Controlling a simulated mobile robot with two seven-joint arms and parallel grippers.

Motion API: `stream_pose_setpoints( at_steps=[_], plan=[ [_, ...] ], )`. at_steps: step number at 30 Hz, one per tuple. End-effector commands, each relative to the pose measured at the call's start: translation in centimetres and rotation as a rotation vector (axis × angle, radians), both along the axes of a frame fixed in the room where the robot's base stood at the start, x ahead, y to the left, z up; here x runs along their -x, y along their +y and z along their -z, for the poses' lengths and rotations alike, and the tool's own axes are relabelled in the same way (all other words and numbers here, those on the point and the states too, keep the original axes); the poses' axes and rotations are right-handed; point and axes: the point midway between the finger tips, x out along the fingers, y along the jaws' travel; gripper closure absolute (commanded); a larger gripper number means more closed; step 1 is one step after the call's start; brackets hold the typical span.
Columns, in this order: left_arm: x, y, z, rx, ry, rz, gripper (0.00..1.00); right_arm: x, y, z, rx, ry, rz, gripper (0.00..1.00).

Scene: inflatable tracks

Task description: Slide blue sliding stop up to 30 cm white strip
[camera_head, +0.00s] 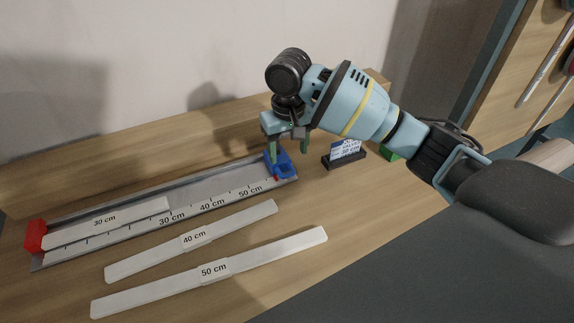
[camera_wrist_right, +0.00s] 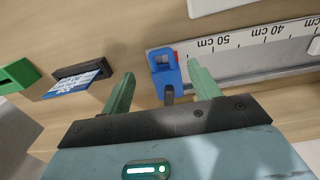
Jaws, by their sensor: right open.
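The blue sliding stop (camera_head: 281,165) sits at the right end of the metal track (camera_head: 225,188), past the 50 cm mark. The white 30 cm strip (camera_head: 135,214) lies in the track at its left end, against the red end block (camera_head: 35,235). A wide gap of bare track lies between strip and stop. My right gripper (camera_head: 287,148) is open above the stop. In the right wrist view the stop (camera_wrist_right: 166,75) shows between the two green fingers of the gripper (camera_wrist_right: 163,88), nearer the right one; I cannot tell whether they touch. My left gripper is not in view.
White 40 cm (camera_head: 240,219) and 50 cm (camera_head: 270,252) strips lie on the wooden table in front of the track. A dark holder with a blue-white card (camera_head: 345,154) and a green block (camera_head: 390,151) stand to the right. A wall rises behind.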

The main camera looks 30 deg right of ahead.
Motion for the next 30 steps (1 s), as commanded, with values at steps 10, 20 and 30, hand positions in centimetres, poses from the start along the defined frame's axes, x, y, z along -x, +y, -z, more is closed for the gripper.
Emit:
stream_pose_setpoints(
  at_steps=[10,20,30],
  plan=[
    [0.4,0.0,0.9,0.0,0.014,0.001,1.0,0.1,-0.1,5.4,0.002,0.006,0.0,0.39],
    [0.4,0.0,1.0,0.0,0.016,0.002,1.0,0.0,0.0,6.8,0.001,0.0,-0.001,0.39],
    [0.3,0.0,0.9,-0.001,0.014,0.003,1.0,0.0,0.0,6.7,0.0,0.0,-0.001,0.61]
  ],
)
